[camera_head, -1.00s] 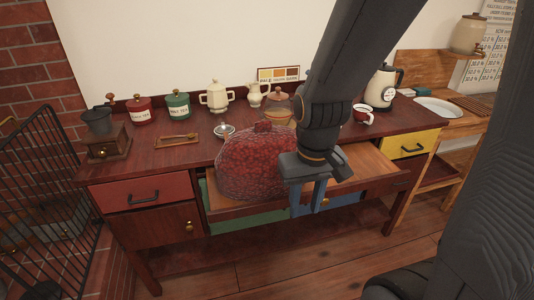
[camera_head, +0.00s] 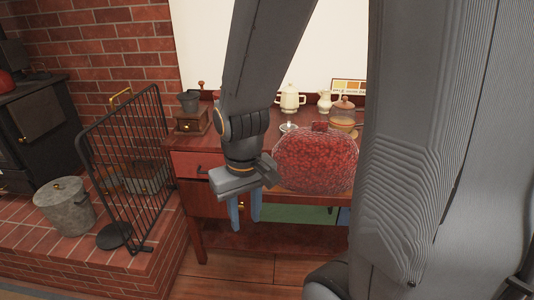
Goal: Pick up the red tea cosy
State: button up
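The red tea cosy (camera_head: 315,160) is a rounded, knobbly red dome with a small knob on top. It sits at the front of the dark wooden sideboard, apparently in or over the pulled-out drawer; its underside is partly unclear. My gripper (camera_head: 246,222) hangs to the left of the cosy and lower in the picture, its two blue fingers pointing down. The fingers are apart with nothing between them. The wrist lies close to the cosy's left edge in the picture; I cannot tell if they touch.
The sideboard's red drawer (camera_head: 192,163) is shut at the left. A coffee grinder (camera_head: 191,119), a cream teapot (camera_head: 290,98) and a lidded jar (camera_head: 342,112) stand behind. A black fire screen (camera_head: 131,170) and a metal bucket (camera_head: 66,207) stand left on the brick hearth. My arm hides the right side.

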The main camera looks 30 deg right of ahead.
aim_at(318, 159)
jog(key=u, duration=0.8)
jog(key=k, duration=0.8)
jog(key=z, duration=1.4)
jog(key=i, duration=0.35)
jog(key=u, duration=0.05)
